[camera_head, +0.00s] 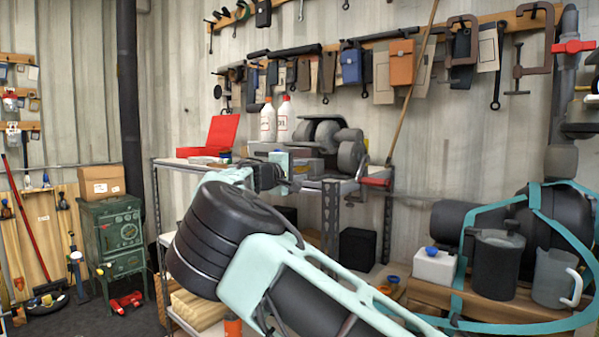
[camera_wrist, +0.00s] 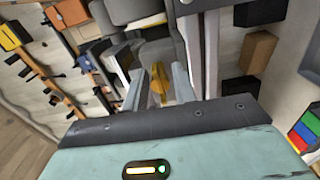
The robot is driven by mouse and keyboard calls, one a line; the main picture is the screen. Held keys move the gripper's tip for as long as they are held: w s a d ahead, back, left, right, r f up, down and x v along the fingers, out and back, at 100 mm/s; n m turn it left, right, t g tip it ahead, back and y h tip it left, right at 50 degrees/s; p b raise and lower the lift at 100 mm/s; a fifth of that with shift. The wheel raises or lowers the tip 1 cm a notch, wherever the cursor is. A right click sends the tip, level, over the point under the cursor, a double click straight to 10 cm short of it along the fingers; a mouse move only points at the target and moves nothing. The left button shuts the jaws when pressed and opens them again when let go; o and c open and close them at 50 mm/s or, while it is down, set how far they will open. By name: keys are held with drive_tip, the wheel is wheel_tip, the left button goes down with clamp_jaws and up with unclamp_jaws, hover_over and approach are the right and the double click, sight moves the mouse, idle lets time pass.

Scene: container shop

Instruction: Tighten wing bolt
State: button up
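My gripper (camera_head: 292,184) is at the front of the metal workbench, beside a grey machine (camera_head: 350,155) with rounded dark parts. In the wrist view my gripper (camera_wrist: 158,78) shows two grey fingers standing apart. A small yellow-brass piece (camera_wrist: 158,88), perhaps the wing bolt, shows between the fingers. Gaps seem to remain on its sides, and I cannot tell whether either finger touches it. I cannot make out the wing bolt in the head view, where my arm and gripper cover part of the bench front.
A red case (camera_head: 215,137) and two white bottles (camera_head: 275,120) stand on the bench. Tools hang on the wall behind. A green stove (camera_head: 112,240) stands at left. A dark pot (camera_head: 494,265) and a grey jug (camera_head: 556,278) stand at right.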

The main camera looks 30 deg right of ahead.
drive_tip(key=b+v, duration=0.2)
drive_tip(key=v, duration=1.5)
drive_tip(key=shift+a, duration=0.2)
